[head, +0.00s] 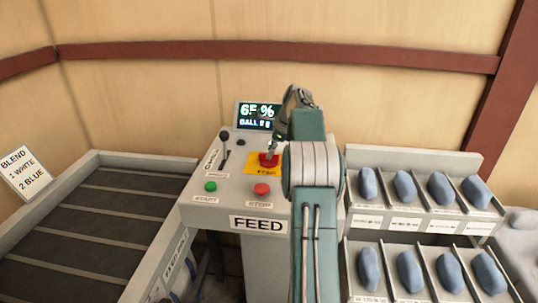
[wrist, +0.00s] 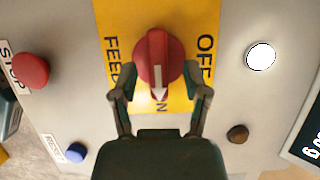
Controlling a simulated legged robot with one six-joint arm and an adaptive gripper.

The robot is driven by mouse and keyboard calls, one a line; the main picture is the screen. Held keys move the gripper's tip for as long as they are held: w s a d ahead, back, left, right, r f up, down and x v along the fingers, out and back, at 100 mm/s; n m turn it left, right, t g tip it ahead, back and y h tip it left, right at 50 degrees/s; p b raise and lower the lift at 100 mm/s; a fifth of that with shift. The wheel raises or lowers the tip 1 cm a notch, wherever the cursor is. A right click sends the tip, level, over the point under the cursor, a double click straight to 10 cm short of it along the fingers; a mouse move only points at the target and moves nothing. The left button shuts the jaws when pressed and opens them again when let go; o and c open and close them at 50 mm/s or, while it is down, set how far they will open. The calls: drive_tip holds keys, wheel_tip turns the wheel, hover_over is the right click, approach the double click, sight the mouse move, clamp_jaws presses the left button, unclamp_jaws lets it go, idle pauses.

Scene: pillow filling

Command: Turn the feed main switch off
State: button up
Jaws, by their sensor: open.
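The feed main switch is a red rotary knob (wrist: 158,52) on a yellow plate (wrist: 112,18) on the grey FEED console. Its white pointer aims down in the wrist view, at a partly covered label ending in N. OFF is printed to the right of the knob. In the head view the red knob (head: 266,160) shows partly behind my arm. My gripper (wrist: 160,76) is open, with one finger on each side of the knob's lower part. Whether the fingers touch it I cannot tell. My gripper (head: 272,147) also shows over the switch in the head view.
Bins with blue pieces (head: 405,186) stand at right. A conveyor (head: 90,220) lies at left.

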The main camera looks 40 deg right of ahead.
drive_tip(key=shift+x, duration=0.85)
drive_tip(key=shift+a, duration=0.1)
clamp_jaws()
drive_tip(key=shift+n, duration=0.4)
drive_tip(key=n+g+y, duration=0.1)
drive_tip(key=n, duration=0.2)
drive_tip(key=shift+n, duration=0.3)
drive_tip(key=n+g, duration=0.1)
drive_tip(key=n, duration=0.2)
drive_tip(key=shift+n+g+y, duration=0.3)
drive_tip(key=shift+n+g, duration=0.2)
drive_tip(key=shift+n, duration=0.4)
